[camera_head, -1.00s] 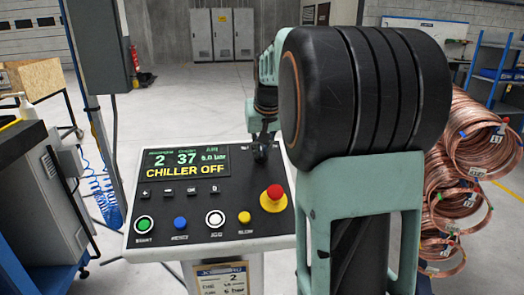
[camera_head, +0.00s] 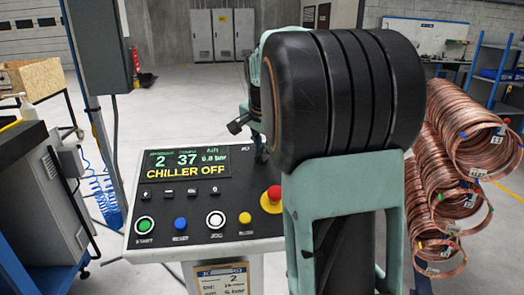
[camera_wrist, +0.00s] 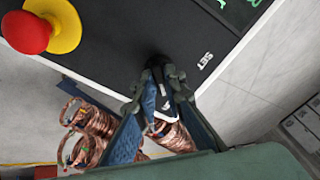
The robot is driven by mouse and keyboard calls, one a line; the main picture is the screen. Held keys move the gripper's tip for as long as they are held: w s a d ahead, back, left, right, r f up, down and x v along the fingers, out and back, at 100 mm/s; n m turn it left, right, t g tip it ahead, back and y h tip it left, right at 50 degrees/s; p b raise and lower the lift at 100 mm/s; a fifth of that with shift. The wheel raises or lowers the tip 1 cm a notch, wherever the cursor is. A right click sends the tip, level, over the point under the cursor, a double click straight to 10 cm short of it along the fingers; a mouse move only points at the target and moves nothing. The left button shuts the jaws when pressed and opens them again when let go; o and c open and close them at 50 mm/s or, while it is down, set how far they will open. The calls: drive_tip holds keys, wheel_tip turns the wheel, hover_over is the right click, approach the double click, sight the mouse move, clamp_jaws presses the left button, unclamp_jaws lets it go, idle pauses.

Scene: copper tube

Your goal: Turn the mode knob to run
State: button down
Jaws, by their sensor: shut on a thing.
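The control panel (camera_head: 250,230) stands in front of me, tilted, with a lit display (camera_head: 185,162) reading CHILLER OFF. In the wrist view my gripper (camera_wrist: 162,85) points at the panel's dark face, with its fingers closed around the small black mode knob (camera_wrist: 155,63). The label SET is printed to the right of the fingertips; other mode labels are not readable. The fingers cover much of the knob, so I cannot tell its pointer direction. In the head view my own arm hides the knob and most of the gripper.
A red emergency stop button on a yellow base (camera_head: 271,198) is near the knob. Start (camera_head: 145,224), blue, white and yellow buttons line the panel's lower edge. Copper coils (camera_head: 470,130) hang at the right. A grey post (camera_head: 105,140) stands left of the panel.

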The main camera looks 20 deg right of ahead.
drive_tip(key=shift+m, duration=0.4)
drive_tip(key=c, duration=2)
unclamp_jaws()
drive_tip(key=v, duration=1.2)
drive_tip(key=shift+w+a, duration=0.1)
